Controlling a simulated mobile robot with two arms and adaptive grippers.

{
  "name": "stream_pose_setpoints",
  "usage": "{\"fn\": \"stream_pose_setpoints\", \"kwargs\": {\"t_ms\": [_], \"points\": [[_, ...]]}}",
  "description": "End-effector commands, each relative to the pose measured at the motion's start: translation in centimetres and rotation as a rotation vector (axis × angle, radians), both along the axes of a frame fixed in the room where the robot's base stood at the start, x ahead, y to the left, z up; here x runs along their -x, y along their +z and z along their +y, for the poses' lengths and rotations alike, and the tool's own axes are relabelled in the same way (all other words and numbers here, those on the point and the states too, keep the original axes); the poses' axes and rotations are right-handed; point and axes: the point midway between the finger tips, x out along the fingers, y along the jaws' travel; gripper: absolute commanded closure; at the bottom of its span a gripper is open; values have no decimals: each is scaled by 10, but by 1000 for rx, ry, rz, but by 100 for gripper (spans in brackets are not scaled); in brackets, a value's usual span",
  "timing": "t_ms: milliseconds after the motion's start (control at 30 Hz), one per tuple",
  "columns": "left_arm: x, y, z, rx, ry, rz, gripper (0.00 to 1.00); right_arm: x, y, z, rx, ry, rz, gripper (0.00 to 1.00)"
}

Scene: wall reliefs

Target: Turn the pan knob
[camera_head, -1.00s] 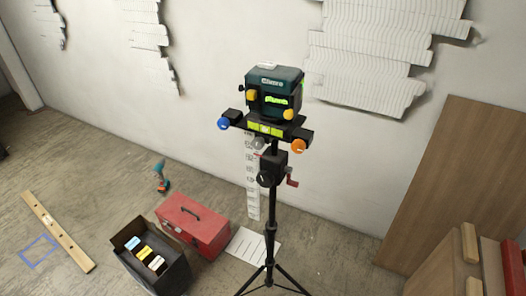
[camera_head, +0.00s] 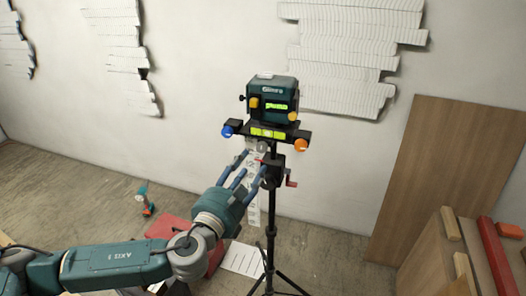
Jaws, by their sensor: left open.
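A teal laser level (camera_head: 273,100) with a lit green display sits on a black mount with a yellow-green bubble vial (camera_head: 268,133), on top of a tripod (camera_head: 271,222). The mount has a blue knob (camera_head: 228,130) at its left end, an orange knob (camera_head: 301,145) at its right end and a small grey knob (camera_head: 262,146) below. Which of them is the pan knob, I cannot tell. My left gripper (camera_head: 250,162) is open, its blue fingers pointing up at the tripod head just below the grey knob. The fingers partly cover the head's left side; contact is unclear. My right gripper is out of view.
A red crank handle (camera_head: 291,183) sticks out right of the tripod head. My left arm covers much of a red toolbox (camera_head: 174,229) on the floor. A teal drill (camera_head: 146,199) stands behind it. Wood panels (camera_head: 440,165) lean at the right.

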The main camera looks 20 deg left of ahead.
Motion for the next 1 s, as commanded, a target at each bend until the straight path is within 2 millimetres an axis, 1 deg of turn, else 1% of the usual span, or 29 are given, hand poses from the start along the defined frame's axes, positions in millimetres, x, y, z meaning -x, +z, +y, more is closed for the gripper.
{"fn": "stream_pose_setpoints", "kwargs": {"t_ms": [33,100,167,300,400,500,600,833,867,900,967,1000], "points": [[-11,4,0,1,3,-2,57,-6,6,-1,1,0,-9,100],[-25,5,-2,2,3,-3,57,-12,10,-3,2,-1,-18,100],[-37,5,-3,3,2,-3,57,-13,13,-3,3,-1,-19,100],[-61,3,-5,3,2,0,57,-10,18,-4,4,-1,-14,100],[-73,2,-6,4,1,0,57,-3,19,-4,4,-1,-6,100],[-81,1,-6,4,1,1,57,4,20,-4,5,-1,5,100],[-85,1,-7,4,0,1,57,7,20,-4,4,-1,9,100],[-85,0,-7,4,0,1,57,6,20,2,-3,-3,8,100],[-85,0,-7,4,0,1,59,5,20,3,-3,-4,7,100],[-85,0,-7,4,0,1,67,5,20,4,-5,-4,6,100],[-85,0,-7,5,0,1,79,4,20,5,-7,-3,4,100],[-85,0,-7,4,0,1,87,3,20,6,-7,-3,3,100]]}}
